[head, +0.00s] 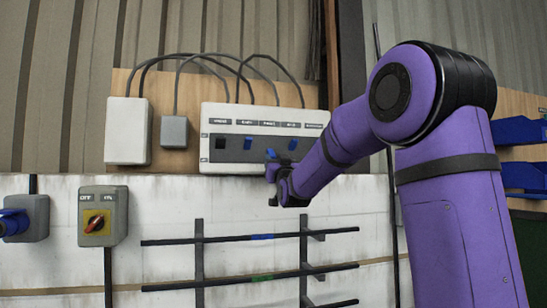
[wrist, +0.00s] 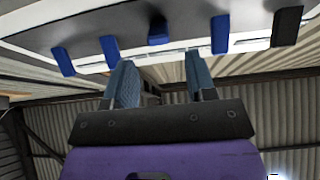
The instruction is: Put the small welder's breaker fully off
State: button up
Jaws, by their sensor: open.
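The breaker panel (head: 265,167) is a pale box on the wall with a row of levers under small labels that I cannot read surely. I cannot tell which lever is the small welder's. In the head view a black lever (head: 220,142) is at left, then blue levers (head: 247,142) and (head: 293,144); my arm hides part of the row. My gripper (wrist: 160,62) is open just below the panel. In the wrist view its fingers are either side of the middle blue lever (wrist: 157,33), which looks shorter and differently angled than its neighbours. Contact cannot be told.
A rotary switch (head: 97,222) with a red handle on yellow and a blue socket (head: 14,223) are at left. Two grey boxes (head: 128,130) and (head: 174,132) sit left of the panel, with cables above. A rod rack (head: 199,252) stands below the panel.

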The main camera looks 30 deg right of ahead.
jog(key=v, duration=0.5)
dwell(0.5)
jog(key=s+a+f+n+g+y, duration=0.1)
jog(key=s+a+f+g+y, duration=0.1)
jog(key=s+a+f+g, duration=0.4)
jog(key=s+a+f+n+g+y, duration=0.1)
jog(key=s+a+f+g+y, duration=0.3)
jog(key=s, duration=0.5)
jog(key=s+a+f+g, duration=0.2)
jog(key=s+f, duration=0.2)
jog(key=s, duration=0.3)
jog(key=s+a+f+g, duration=0.2)
jog(key=s+f+g, duration=0.1)
jog(key=s, duration=0.4)
jog(key=s+a+f+n+g, duration=0.1)
jog(key=s+a+f+g, duration=0.1)
jog(key=s+f, duration=0.3)
jog(key=shift+s+g+y, duration=0.3)
jog(key=shift+s, duration=0.95)
